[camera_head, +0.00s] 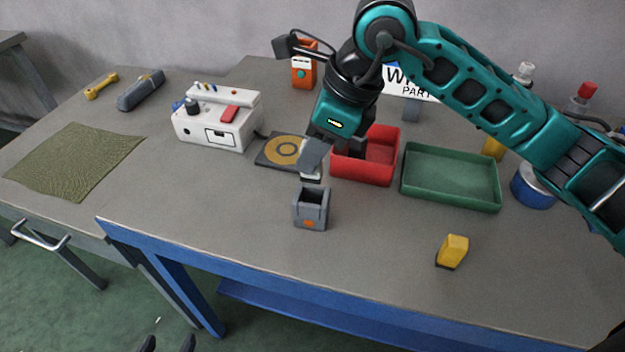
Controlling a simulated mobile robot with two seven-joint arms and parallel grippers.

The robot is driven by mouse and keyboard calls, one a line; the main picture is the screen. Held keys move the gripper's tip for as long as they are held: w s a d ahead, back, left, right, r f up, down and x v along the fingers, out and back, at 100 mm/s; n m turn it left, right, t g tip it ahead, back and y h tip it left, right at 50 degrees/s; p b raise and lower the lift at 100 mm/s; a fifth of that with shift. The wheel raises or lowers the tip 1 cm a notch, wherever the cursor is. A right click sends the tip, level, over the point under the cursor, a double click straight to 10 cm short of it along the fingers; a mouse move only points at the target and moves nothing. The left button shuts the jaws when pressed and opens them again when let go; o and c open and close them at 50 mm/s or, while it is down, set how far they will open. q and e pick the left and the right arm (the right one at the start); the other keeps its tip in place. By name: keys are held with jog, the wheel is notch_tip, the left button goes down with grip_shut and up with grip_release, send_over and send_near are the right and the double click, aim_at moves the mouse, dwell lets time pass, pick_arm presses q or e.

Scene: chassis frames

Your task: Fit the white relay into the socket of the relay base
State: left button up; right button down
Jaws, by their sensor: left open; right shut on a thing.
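The relay base (311,212) is a small grey block with an open socket on top and an orange mark on its front, standing upright near the table's middle. My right gripper (313,164) comes in from the right and points down just behind and above the base. It is shut on the white relay (311,178), mostly hidden by the grey fingers; only its lower part shows. The relay appears apart from the socket, but the exact gap is hard to judge. My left gripper (167,344) shows only as two dark, spread fingertips at the bottom edge, open and empty.
A yellow block (453,251) stands right of the base. A red bin (364,176), a green tray (450,193) and a dark pad with a yellow ring (270,154) lie behind. A white instrument box (219,131) stands left. The table in front of the base is clear.

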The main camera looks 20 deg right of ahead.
aim_at(312, 180)
notch_tip(312, 180, down, 7)
jog(key=shift+r, duration=0.1)
jog(key=c, duration=0.8)
grip_release()
jog(key=v, duration=1.2)
